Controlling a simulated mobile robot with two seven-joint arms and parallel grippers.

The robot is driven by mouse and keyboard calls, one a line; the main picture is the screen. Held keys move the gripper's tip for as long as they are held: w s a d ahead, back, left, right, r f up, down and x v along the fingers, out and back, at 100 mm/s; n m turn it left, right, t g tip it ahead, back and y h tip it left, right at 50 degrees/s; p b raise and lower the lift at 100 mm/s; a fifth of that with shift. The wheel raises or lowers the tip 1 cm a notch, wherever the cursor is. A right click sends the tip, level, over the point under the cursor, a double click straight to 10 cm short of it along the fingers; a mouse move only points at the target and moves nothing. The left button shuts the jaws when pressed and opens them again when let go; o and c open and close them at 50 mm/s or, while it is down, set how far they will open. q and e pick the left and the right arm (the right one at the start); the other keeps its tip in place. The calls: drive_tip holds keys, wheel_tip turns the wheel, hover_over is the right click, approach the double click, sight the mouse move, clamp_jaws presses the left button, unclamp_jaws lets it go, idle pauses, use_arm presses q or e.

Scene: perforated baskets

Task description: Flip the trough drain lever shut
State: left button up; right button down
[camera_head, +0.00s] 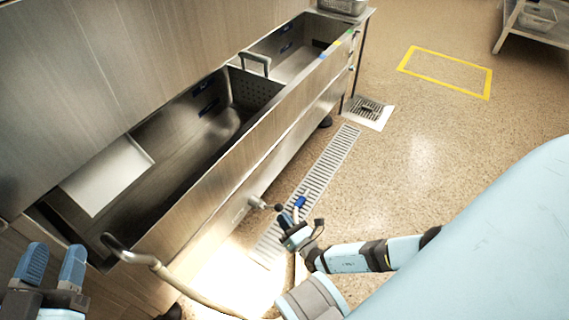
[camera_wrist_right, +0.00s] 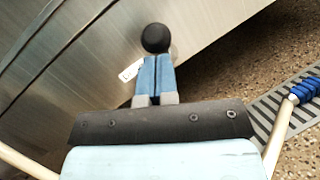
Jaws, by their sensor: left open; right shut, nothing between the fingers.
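The steel trough (camera_head: 150,232) runs diagonally across the left of the head view. On its front is the drain valve (camera_head: 254,201), with a lever ending in a black ball knob (camera_head: 279,207). In the right wrist view the knob (camera_wrist_right: 155,38) sits just beyond my right fingertips, and the lever's shaft is hidden. My right gripper (camera_head: 287,219) is shut and empty, close to the knob; I cannot tell whether they touch. In the right wrist view its blue fingers (camera_wrist_right: 155,72) are together. My left gripper (camera_head: 53,264) is open and empty at the lower left.
A tan hose (camera_head: 190,290) with a curved metal end (camera_head: 118,245) hangs over the trough's near end. A blue fitting (camera_head: 300,202) lies by the floor grate (camera_head: 325,165). A white tag (camera_wrist_right: 131,70) is near the fingers. Open floor lies to the right.

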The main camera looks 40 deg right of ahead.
sight(277, 209)
drive_tip(key=r+g+p, duration=0.1)
drive_tip(key=g+p, duration=0.1)
drive_tip(key=p, duration=0.1)
drive_tip(key=w+r+n+g+p, duration=0.1)
drive_tip(key=r+g+p, duration=0.1)
drive_tip(key=p, duration=0.2)
drive_tip(key=shift+a+r, duration=0.2)
drive_tip(key=shift+r, duration=0.05)
use_arm(q)
drive_tip(key=s+d+r+n+t+p, duration=0.1)
drive_tip(key=s+r+n+t+p, duration=0.15)
drive_tip(key=r+n+p, duration=0.55)
drive_tip(key=s+a+f+m+g+y+p, duration=0.1)
drive_tip(key=a+f+m+g+y+p, duration=0.1)
drive_tip(key=f, duration=0.6)
drive_tip(key=shift+s+a+g+y+p, duration=0.25)
drive_tip(key=shift+a+g+y+p, duration=0.55)
drive_tip(key=shift+g+y, duration=0.65)
use_arm(e)
drive_tip(key=w+a+r+n+g+h, duration=0.1)
drive_tip(key=w+a+r+g, duration=0.1)
drive_tip(key=w+g, duration=0.3)
drive_tip(key=shift+r+n, duration=0.4)
drive_tip(key=shift+r, duration=0.45)
use_arm(q)
drive_tip(key=shift+f+m, duration=0.1)
drive_tip(key=shift+m, duration=0.2)
use_arm(e)
drive_tip(key=shift+w, duration=0.1)
